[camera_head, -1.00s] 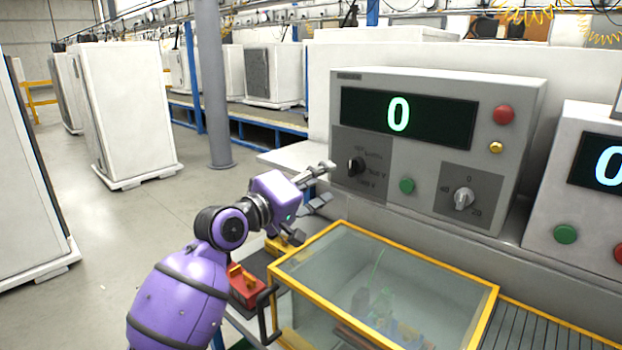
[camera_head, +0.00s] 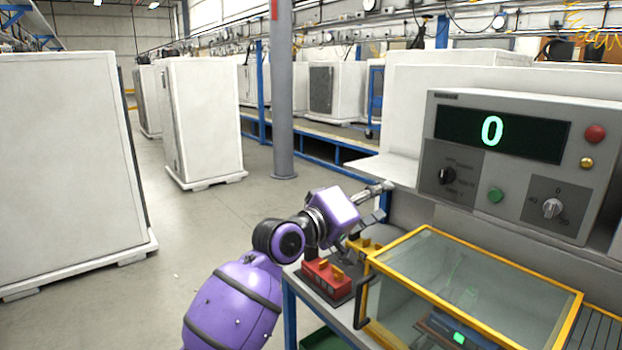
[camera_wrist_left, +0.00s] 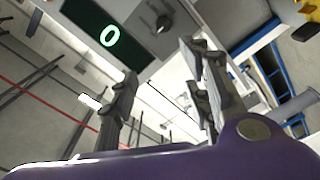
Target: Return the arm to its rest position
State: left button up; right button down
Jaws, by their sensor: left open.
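My left arm is purple and comes in from the lower left of the head view. My right gripper is in neither view.
A yellow-framed glass case (camera_head: 470,275) stands on the bench below the panel. A red block (camera_head: 328,278) with yellow knobs lies left of it, near the arm. White cabinets (camera_head: 205,120) stand on the floor to the left, with open floor between.

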pick_arm(q)
jog(key=s+a+f+m+t+y+p, duration=0.1)
jog(key=s+a+f+y, duration=0.25)
jog(key=a+f, duration=0.45)
jog(key=s+a+f+m+t+y, duration=0.1)
jog(key=s+a+f+y, duration=0.3)
jog(key=f, duration=0.8)
jog(key=s+a+f+m+t+y+p, duration=0.1)
jog(key=s+a+f+y, duration=0.1)
jog(key=s+a+f, duration=0.6)
jog(key=s+a+f+g+y, duration=0.1)
jog(key=s+a+f+g, duration=0.1)
jog(key=s+a+f, duration=0.2)
jog(key=s+a+f+g+y+p, duration=0.1)
jog(key=s+a+f, duration=0.3)
jog(key=s+f, duration=0.7)
jog(key=s+a+f+n+g+y, duration=0.1)
jog(key=s+f, duration=0.7)
jog(key=s, duration=1)
jog(key=a+g+y, duration=0.1)
jog(key=a+g, duration=0.1)
jog(key=a, duration=0.1)
jog(key=shift+f, duration=0.15)
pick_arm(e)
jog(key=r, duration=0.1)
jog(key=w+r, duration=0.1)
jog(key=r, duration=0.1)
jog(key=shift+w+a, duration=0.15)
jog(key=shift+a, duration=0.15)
